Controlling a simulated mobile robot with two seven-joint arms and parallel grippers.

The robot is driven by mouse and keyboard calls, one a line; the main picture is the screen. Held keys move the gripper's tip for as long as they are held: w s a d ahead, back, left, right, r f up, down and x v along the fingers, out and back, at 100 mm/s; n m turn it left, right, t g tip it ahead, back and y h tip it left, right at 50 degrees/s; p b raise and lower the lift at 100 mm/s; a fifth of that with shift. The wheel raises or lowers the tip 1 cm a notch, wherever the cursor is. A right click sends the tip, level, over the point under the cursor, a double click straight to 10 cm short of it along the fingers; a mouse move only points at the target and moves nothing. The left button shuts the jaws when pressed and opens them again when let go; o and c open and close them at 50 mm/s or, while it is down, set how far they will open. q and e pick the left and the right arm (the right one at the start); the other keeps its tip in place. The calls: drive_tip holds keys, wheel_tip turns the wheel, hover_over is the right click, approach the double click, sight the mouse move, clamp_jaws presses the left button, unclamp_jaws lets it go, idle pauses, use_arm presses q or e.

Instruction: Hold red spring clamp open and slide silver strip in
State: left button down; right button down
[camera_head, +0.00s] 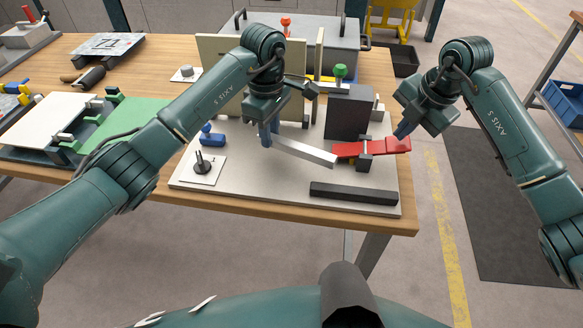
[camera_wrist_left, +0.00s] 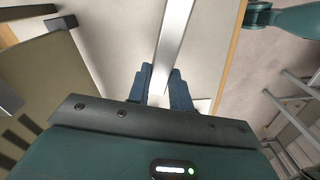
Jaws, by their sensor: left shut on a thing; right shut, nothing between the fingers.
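My left gripper (camera_head: 267,134) is shut on the silver strip (camera_head: 306,151), which points right over the pale base board. The left wrist view also shows the strip (camera_wrist_left: 174,35) running away between the blue fingers (camera_wrist_left: 160,88). The red spring clamp (camera_head: 352,149) sits on a dark mount at the board's right side. The strip's free end is close to the clamp's left end; I cannot tell whether it is inside the jaws. My right gripper (camera_head: 402,131) is shut and empty, its tip at the clamp's right end. Whether it presses the clamp is unclear.
A dark block (camera_head: 350,112) stands behind the clamp, and a black bar (camera_head: 353,193) lies at the board's front right. A black knob on a small plate (camera_head: 203,167) and a blue clip (camera_head: 212,136) are at left. An upright beige panel (camera_head: 222,75) stands behind my left gripper.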

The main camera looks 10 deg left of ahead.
sight(400, 144)
use_arm(q)
drive_tip(key=w+a+n, duration=0.1)
drive_tip(key=a+r+n, duration=0.1)
drive_tip(key=a, duration=0.1)
drive_tip(key=w+a+n, duration=0.1)
drive_tip(key=shift+w+a+r+n, duration=0.15)
drive_tip(key=shift+w+a+n, duration=0.15)
drive_tip(key=shift+w+a, duration=0.05)
drive_tip(key=shift+f, duration=2.5)
use_arm(e)
drive_tip(key=shift+s+f, duration=0.1)
drive_tip(key=shift+f, duration=2.25)
drive_tip(key=shift+f, duration=0.3)
use_arm(q)
drive_tip(key=shift+d, duration=0.15)
